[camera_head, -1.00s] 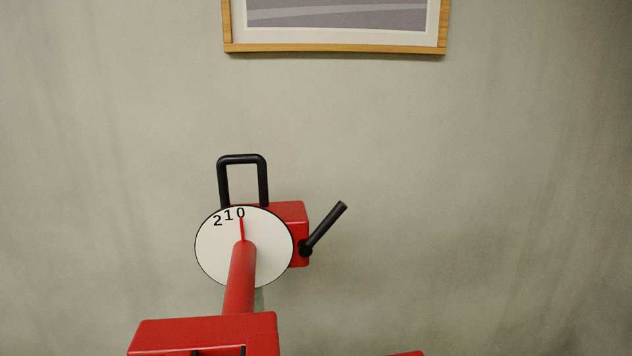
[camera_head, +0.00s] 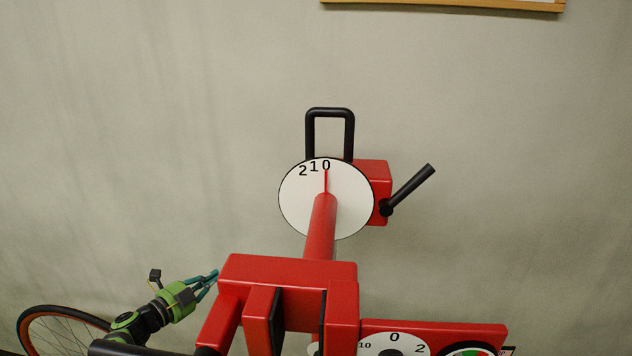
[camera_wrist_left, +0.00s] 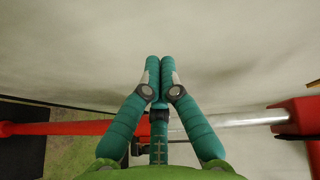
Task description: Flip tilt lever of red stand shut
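The red stand (camera_head: 290,268) fills the lower middle of the head view. Behind its front block, a red tube runs to a white dial (camera_head: 350,205) marked 2 1 0, with a red pointer near 0. A black lever (camera_head: 410,188) on the right of the red block behind the dial slants up and right. I cannot tell if this is the tilt lever. My left gripper (camera_head: 213,278), green and teal, is beside the front block's left edge, apart from the black lever. In the left wrist view its fingertips (camera_wrist_left: 160,62) meet, with nothing seen between them. My right gripper is not in view.
A black loop handle (camera_head: 330,112) rises above the dial. More dials (camera_head: 393,345) sit on a red arm at the lower right. A bicycle wheel (camera_head: 28,317) stands at the lower left. The wall behind is bare apart from a picture frame (camera_head: 450,4).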

